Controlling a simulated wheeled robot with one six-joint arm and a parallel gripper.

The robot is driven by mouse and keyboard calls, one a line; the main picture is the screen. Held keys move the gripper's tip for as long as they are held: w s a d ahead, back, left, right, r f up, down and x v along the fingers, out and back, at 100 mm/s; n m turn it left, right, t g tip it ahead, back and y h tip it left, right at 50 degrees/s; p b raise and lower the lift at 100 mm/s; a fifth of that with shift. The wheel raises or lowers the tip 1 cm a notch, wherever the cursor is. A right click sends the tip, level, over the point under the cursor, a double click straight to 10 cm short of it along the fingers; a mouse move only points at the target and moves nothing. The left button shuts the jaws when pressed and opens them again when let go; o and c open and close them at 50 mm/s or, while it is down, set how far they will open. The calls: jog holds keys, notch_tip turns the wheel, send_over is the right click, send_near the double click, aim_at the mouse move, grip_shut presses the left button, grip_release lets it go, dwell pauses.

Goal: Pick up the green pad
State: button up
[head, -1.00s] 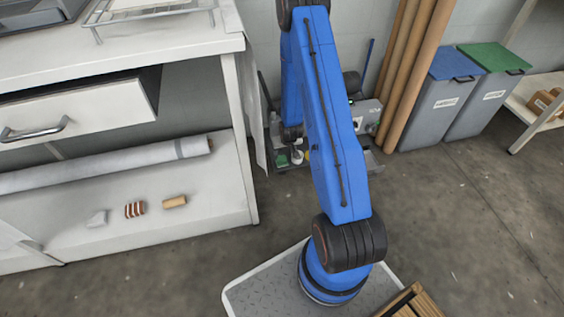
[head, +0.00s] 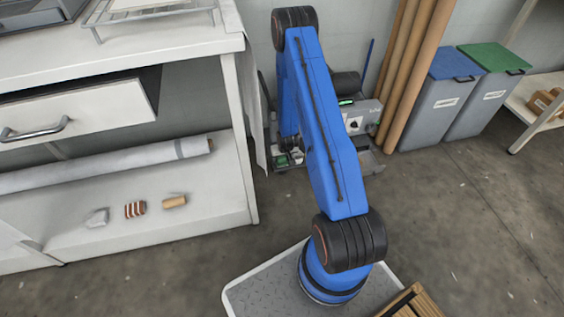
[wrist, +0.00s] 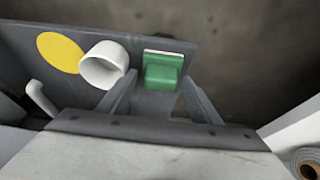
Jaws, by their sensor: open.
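The green pad (wrist: 163,70) shows in the wrist view as a small green block with a pale strip along its far edge. It sits on a dark grey surface (wrist: 205,28). My gripper (wrist: 160,84) is open, with one finger to the left of the pad and the other to the right. The pad lies at the fingertips, between their lines, and I see no grip on it. In the head view my blue arm reaches down beside the grey machine (head: 365,112) by the wall, and the gripper is largely hidden.
A white cup (wrist: 103,65) lies just left of the pad, close to the left finger. A yellow disc (wrist: 60,52) is farther left. The white workbench (head: 240,150) stands left of my arm. Brown rolls (head: 408,75) and grey bins (head: 438,110) stand to the right.

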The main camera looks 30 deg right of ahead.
jog(key=shift+f, duration=0.1)
jog(key=shift+c, duration=0.4)
jog(key=c, duration=0.8)
jog(key=shift+c, duration=0.2)
jog(key=shift+w, duration=0.1)
jog(key=shift+r, duration=0.2)
jog(key=shift+s+r, duration=0.15)
jog(key=shift+s, duration=0.1)
jog(key=s+a, duration=0.2)
jog(key=s, duration=0.6)
jog(key=s+a, duration=0.3)
jog(key=s, duration=0.6)
